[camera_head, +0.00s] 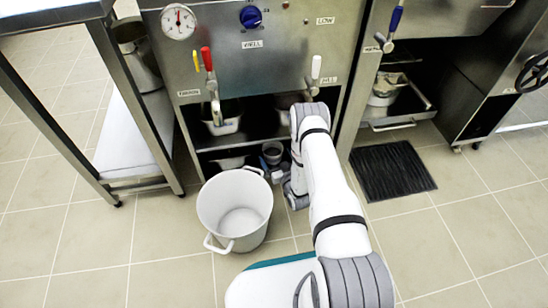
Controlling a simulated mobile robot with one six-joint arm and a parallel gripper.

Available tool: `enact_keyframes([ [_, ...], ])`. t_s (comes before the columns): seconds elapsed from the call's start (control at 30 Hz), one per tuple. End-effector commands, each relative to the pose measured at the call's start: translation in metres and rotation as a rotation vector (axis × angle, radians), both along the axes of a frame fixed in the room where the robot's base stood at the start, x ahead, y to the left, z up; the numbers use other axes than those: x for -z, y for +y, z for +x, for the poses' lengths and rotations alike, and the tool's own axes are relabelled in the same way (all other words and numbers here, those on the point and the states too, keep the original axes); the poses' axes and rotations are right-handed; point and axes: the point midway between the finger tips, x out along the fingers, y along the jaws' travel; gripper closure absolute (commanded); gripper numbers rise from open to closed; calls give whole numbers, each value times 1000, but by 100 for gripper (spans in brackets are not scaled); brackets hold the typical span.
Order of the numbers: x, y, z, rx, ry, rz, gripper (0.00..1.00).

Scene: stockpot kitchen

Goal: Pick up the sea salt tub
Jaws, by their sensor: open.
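No label reading sea salt can be made out, so I cannot tell for sure which item is the sea salt tub. A small grey round container (272,148) stands low in the dark open compartment under the steel appliance. My gripper (279,173) is low in front of that compartment, just below and close to the small container. It is small in view and partly hidden by my arm's wrist. It is open, and I see nothing held in it. Whether it touches the container cannot be told.
A large white pot (215,212) stands on the tiled floor left of my arm. Pale pans (222,125) sit on the compartment's shelf. The steel appliance (275,60) has hanging levers. A steel table (135,130) stands left.

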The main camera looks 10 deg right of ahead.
Motion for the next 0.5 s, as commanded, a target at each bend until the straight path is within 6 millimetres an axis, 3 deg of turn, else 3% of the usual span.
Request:
enact_keyframes([
  [0.3, 2, 8, 42, 0, -2, -1, 0],
  [0.5, 1, 8, 46, 2, 1, 1, 0],
])
